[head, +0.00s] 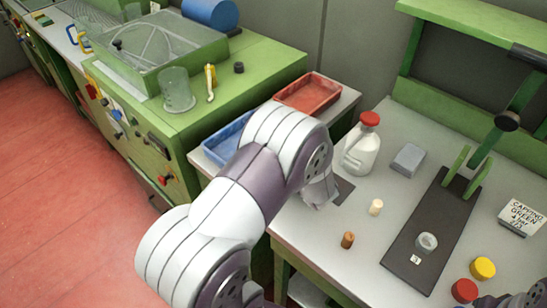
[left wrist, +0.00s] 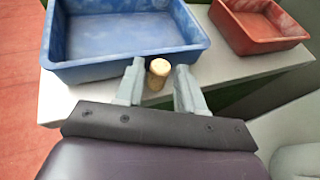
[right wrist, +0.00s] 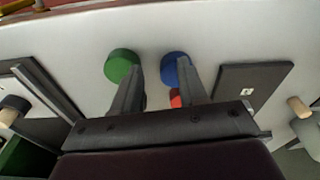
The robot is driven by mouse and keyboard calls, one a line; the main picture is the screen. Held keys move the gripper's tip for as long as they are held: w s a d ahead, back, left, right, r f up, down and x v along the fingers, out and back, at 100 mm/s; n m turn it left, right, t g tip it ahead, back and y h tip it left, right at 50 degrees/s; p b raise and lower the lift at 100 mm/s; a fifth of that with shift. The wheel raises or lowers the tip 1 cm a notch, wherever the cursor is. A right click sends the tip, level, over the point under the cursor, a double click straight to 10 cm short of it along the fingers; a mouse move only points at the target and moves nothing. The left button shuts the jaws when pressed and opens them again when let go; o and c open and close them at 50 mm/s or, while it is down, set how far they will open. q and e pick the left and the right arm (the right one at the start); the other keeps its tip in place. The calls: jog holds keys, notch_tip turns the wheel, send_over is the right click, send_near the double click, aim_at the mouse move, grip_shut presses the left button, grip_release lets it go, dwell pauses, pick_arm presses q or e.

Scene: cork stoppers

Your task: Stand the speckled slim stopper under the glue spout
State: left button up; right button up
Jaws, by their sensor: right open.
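My left gripper's fingers (left wrist: 159,84) are on either side of a pale tan stopper (left wrist: 159,71), at the front of the blue tray; speckles are too small to tell. In the head view my own left arm hides this gripper. A pale stopper (head: 376,207) and a brown stopper (head: 347,240) stand on the grey table. A green fixture with two upright plates (head: 466,170) is on the dark board (head: 437,222); I cannot make out the glue spout for certain. My right gripper (right wrist: 155,80) is open, with a red piece (right wrist: 175,98) visible between its fingers.
The blue tray (left wrist: 130,72) and red tray (left wrist: 260,45) sit on a side table. Green (right wrist: 122,65) and blue (right wrist: 174,67) round pieces lie by my right fingers.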

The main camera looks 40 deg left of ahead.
pick_arm(q)
jog(key=shift+w+a+f, duration=0.15)
jog(key=shift+a, duration=0.1)
jog(key=shift+c, duration=0.3)
grip_shut()
jog(key=shift+d, duration=0.1)
